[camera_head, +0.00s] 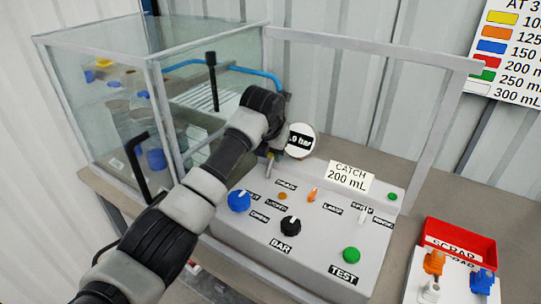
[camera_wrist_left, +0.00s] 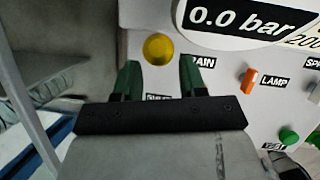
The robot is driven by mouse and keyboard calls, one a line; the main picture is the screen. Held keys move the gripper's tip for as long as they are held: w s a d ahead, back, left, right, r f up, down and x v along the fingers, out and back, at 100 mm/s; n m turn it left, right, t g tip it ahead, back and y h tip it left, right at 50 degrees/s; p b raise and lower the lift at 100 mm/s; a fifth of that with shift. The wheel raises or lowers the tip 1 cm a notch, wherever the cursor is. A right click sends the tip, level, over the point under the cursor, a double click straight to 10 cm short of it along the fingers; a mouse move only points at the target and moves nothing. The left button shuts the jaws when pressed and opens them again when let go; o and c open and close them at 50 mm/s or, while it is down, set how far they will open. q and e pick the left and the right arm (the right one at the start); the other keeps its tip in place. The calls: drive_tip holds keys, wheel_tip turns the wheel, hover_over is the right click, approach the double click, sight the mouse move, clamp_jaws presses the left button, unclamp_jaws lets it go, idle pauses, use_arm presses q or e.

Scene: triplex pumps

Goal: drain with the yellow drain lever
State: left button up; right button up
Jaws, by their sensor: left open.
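The yellow drain lever (camera_wrist_left: 158,49) shows in the left wrist view as a round yellow end on the pale console, beside a partly covered label ending in "RAIN". My left gripper (camera_wrist_left: 160,76) is open, its two green fingers on either side of the space just below the yellow end in the picture. I cannot tell whether they touch it. In the head view my left gripper (camera_head: 269,162) points down at the back of the console, next to the gauge (camera_head: 301,141) reading ".0 bar". The lever is not clear there. My right gripper is not in view.
The console (camera_head: 320,268) carries a blue knob (camera_head: 239,201), a black knob (camera_head: 290,225), an orange switch (camera_head: 312,195) and a green button (camera_head: 351,255). A glass enclosure (camera_head: 100,110) stands left. A red scrap tray (camera_head: 475,241) and small coloured parts sit right.

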sight(270, 157)
use_arm(q)
drive_tip(key=shift+x, duration=1.85)
clamp_jaws()
